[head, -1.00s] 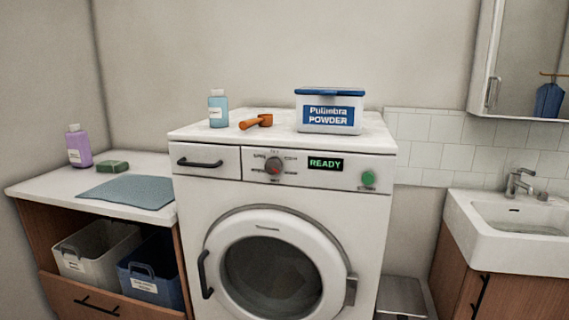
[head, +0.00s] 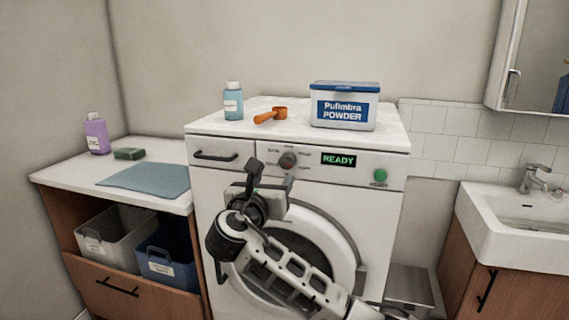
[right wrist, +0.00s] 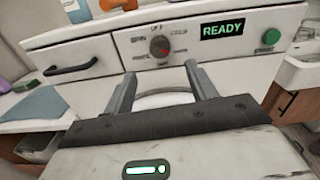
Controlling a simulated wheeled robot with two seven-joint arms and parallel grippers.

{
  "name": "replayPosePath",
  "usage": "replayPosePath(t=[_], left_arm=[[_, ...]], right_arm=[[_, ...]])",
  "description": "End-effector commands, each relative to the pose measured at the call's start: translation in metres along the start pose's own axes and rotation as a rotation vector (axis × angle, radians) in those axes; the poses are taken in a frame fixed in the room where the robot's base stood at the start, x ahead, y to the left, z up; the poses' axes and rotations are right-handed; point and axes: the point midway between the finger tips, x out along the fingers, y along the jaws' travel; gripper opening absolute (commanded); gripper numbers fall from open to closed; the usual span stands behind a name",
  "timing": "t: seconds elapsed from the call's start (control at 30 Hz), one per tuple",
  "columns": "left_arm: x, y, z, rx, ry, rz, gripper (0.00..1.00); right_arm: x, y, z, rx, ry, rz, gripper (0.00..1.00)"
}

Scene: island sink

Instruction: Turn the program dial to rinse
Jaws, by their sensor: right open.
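The program dial (head: 288,160) is a dark round knob on the washing machine's (head: 200,220) white front panel. In the right wrist view the dial (right wrist: 160,46) has a red mark at its lower right, and I can read OFF above it and SPIN to its upper left; other labels are blurred. The display (head: 339,160) reads READY. My right gripper (head: 272,172) is open and empty, just in front of and below the dial. In the right wrist view its two fingers (right wrist: 158,78) stand apart, below the dial, not around it. My left gripper is out of view.
A drawer handle (right wrist: 72,67) is left of the dial and a green button (head: 380,175) is to the right. The round door is below.

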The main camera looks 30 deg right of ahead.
Motion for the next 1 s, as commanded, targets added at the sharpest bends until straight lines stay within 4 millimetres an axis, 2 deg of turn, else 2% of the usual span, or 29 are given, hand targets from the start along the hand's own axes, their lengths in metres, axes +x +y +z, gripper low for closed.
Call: replayPosePath(t=[0.03,0.2,0.4,0.6,0.9,1.0], left_arm=[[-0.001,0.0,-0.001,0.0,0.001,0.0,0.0],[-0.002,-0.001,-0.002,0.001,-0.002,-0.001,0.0],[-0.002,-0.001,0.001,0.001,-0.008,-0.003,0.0],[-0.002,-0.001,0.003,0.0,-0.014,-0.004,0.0],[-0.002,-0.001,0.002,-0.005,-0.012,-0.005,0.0],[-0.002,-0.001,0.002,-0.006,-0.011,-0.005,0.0]], right_arm=[[0.013,-0.001,0.001,-0.002,-0.001,-0.004,0.57],[0.05,-0.001,0.001,-0.001,0.001,-0.003,0.57],[0.083,0.0,0.0,0.001,0.001,0.0,0.57],[0.098,0.0,0.0,0.001,0.001,0.002,0.57],[0.1,0.001,-0.001,0.002,0.001,0.003,0.57],[0.1,0.001,-0.001,0.002,0.001,0.003,0.29]])
